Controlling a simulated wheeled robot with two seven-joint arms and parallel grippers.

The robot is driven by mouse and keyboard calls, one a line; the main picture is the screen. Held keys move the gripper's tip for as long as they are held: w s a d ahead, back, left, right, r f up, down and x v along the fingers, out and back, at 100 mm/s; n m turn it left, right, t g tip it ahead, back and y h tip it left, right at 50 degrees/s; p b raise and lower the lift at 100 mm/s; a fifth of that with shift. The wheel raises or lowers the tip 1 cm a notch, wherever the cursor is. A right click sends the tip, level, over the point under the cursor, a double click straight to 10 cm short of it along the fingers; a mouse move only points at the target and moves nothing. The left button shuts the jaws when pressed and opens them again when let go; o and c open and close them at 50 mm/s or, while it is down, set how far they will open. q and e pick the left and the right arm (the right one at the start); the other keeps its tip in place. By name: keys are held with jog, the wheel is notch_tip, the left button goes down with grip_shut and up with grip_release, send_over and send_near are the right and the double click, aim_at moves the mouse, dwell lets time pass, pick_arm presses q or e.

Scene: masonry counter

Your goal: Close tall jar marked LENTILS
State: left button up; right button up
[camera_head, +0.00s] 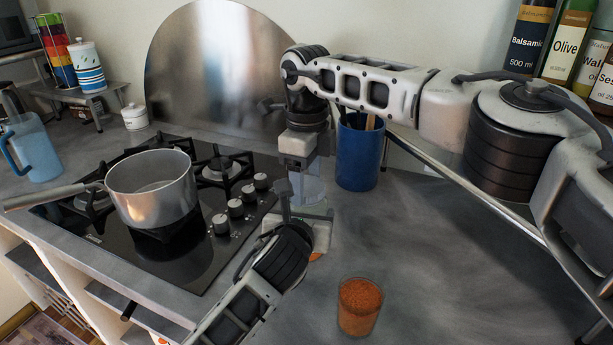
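A clear glass jar (311,190) stands upright near the middle of the counter, largely hidden by my two grippers. Orange contents show low behind my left gripper. No LENTILS marking is readable. My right gripper (299,172) points down at the top of the clear glass; whether it grips a lid there is unclear. My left gripper (303,222) reaches in from below, in front of the jar's body; its grip is hidden. An open glass (360,306) of reddish-brown grains stands nearer, with no lid on it.
A steel pot (152,188) sits on the black hob (180,250) at left. A blue utensil holder (357,155) stands close behind the jar. The counter to the right (460,260) is clear.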

jog(key=o, duration=1.2)
jog(key=shift+c, duration=0.2)
notch_tip(320, 180, up, 12)
pick_arm(q)
jog(key=o, duration=2)
jog(key=shift+c, duration=0.2)
